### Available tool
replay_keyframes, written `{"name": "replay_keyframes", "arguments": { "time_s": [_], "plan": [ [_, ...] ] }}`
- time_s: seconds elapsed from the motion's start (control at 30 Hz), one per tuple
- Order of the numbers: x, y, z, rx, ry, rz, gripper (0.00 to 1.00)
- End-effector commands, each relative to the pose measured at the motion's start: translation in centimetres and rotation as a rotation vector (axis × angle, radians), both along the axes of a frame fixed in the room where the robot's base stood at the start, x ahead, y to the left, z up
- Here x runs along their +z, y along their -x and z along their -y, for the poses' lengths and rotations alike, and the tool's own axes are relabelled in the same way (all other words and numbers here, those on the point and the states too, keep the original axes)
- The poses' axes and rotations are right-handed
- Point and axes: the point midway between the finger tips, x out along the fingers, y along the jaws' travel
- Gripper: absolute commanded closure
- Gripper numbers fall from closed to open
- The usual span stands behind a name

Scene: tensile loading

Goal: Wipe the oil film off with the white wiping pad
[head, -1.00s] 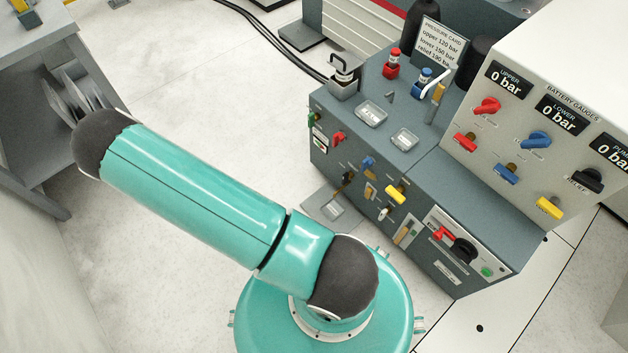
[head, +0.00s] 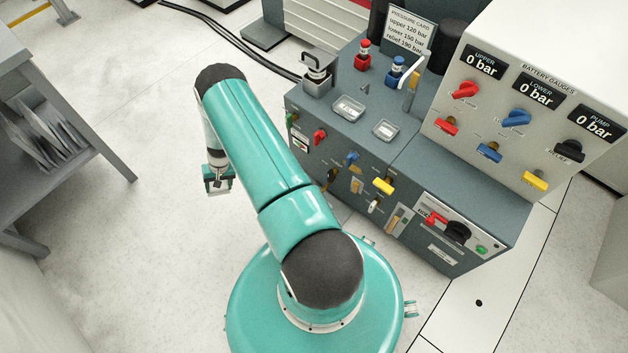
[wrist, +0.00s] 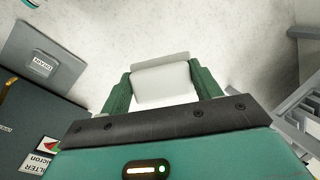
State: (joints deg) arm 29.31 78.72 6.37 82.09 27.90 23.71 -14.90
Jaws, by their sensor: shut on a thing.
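The white wiping pad (wrist: 160,84) is held between the two green fingers of my gripper (wrist: 163,88) in the wrist view. My gripper is shut on it, with pale floor beneath. In the head view my gripper (head: 218,182) hangs below the end of my arm, left of the grey-blue bench (head: 370,130) and apart from it. The pad is too small to make out there. I cannot make out an oil film in either view.
A plate labelled DRAIN (wrist: 42,64) lies on the floor beside the bench. A grey table (head: 60,150) with upright plates on its lower shelf stands at the left. The battery gauges panel (head: 535,95) stands at the right. Open floor (head: 140,235) lies between table and bench.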

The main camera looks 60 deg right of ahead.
Motion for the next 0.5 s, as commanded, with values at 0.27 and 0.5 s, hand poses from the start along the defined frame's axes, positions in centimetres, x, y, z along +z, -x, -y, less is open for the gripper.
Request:
{"name": "replay_keyframes", "arguments": {
  "time_s": [0.27, 0.5],
  "plan": [
    [-3.2, 1.1, 5.3, -0.274, 0.007, 0.158, 0.66],
    [-5.2, 2.2, 8.8, -0.470, 0.051, 0.282, 0.66]
  ]
}}
